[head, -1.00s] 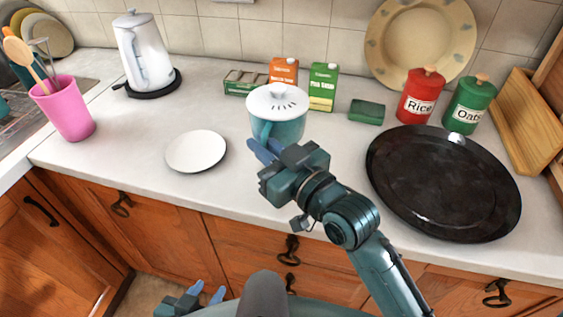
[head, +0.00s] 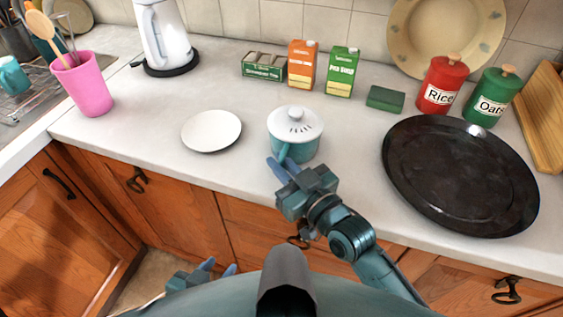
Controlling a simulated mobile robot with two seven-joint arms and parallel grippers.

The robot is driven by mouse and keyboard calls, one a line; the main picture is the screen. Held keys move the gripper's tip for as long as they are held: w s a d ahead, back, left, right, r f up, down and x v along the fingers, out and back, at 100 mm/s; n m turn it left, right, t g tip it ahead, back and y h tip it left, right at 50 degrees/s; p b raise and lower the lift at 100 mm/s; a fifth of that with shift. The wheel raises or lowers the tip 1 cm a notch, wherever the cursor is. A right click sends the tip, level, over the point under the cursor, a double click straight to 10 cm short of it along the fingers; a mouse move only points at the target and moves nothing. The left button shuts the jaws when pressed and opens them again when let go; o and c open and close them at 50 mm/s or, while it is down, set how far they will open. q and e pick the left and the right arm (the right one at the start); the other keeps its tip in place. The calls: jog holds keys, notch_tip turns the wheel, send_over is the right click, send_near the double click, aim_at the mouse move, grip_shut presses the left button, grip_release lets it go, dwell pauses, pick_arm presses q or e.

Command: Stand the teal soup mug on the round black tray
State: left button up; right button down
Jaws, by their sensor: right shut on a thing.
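The teal soup mug (head: 304,152) with a white lid (head: 296,123) is upright over the front part of the counter, right of a white plate. I cannot tell whether its base touches the counter. My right gripper (head: 281,168) is shut on the mug at its handle, on the near left side. The round black tray (head: 460,218) lies on the counter at the right, well apart from the mug, and looks empty. My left gripper (head: 219,268) is low in front of the cabinets, its fingers apart and empty.
The white plate (head: 211,131) lies left of the mug. Cartons (head: 302,66), a green sponge-like block (head: 385,98), a red Rice canister (head: 441,86) and a green Oats canister (head: 491,98) stand behind. Bare counter lies between mug and tray.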

jog(key=shift+r, duration=0.15)
jog(key=c, duration=1.5)
grip_release()
jog(key=shift+f, duration=0.25)
